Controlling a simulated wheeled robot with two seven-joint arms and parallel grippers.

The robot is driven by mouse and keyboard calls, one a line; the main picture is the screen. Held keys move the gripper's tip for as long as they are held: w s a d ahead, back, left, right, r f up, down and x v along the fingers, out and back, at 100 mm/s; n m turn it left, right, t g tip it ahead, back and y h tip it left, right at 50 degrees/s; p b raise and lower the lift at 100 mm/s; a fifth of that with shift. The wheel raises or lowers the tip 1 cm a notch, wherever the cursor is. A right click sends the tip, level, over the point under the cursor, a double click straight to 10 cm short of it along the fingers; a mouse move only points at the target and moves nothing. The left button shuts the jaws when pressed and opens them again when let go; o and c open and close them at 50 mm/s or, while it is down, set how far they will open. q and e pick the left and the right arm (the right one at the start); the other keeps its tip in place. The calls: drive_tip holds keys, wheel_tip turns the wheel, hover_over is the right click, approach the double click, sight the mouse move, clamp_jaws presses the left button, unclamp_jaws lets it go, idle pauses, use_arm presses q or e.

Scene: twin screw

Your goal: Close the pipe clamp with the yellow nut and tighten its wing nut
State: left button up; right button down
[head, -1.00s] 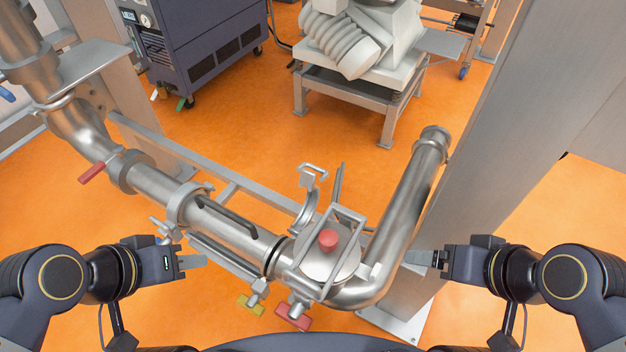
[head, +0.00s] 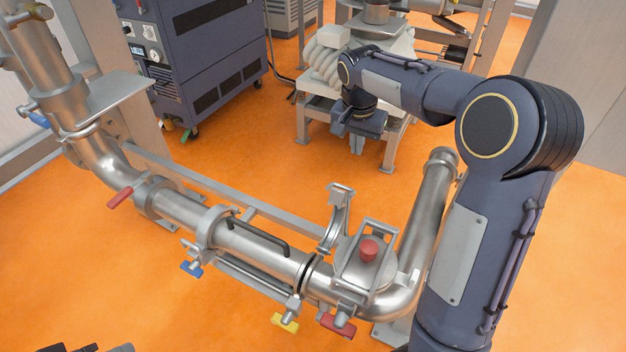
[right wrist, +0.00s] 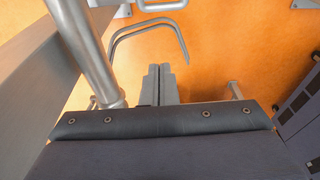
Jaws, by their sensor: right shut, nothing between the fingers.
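The yellow wing nut (head: 285,322) hangs on its bolt at the front of the pipe joint in the head view. The clamp's hinged half (head: 337,215) stands swung up and open behind the pipe, so the clamp is open. My right gripper (head: 357,146) is shut and empty, high up beyond the pipe and away from the clamp. Its closed fingers show in the right wrist view (right wrist: 160,82). My left gripper is out of view; only a dark piece of my arm shows at the bottom left.
A red wing nut (head: 338,325) sits right of the yellow one, below the red-knobbed lid (head: 368,262). A blue wing nut (head: 191,268) is further left. The rising steel pipe (head: 428,210) stands between the clamp and my right arm. A dark blue cabinet (head: 200,60) stands behind.

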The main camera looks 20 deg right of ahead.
wheel_tip(320, 180, down, 11)
drive_tip(key=w+d, duration=0.1)
drive_tip(key=w, duration=0.1)
drive_tip(key=s+a, duration=0.1)
drive_tip(key=s+a+r, duration=0.1)
drive_tip(key=a, duration=0.1)
drive_tip(key=shift+s+r, duration=0.2)
drive_tip(key=shift+s, duration=0.1)
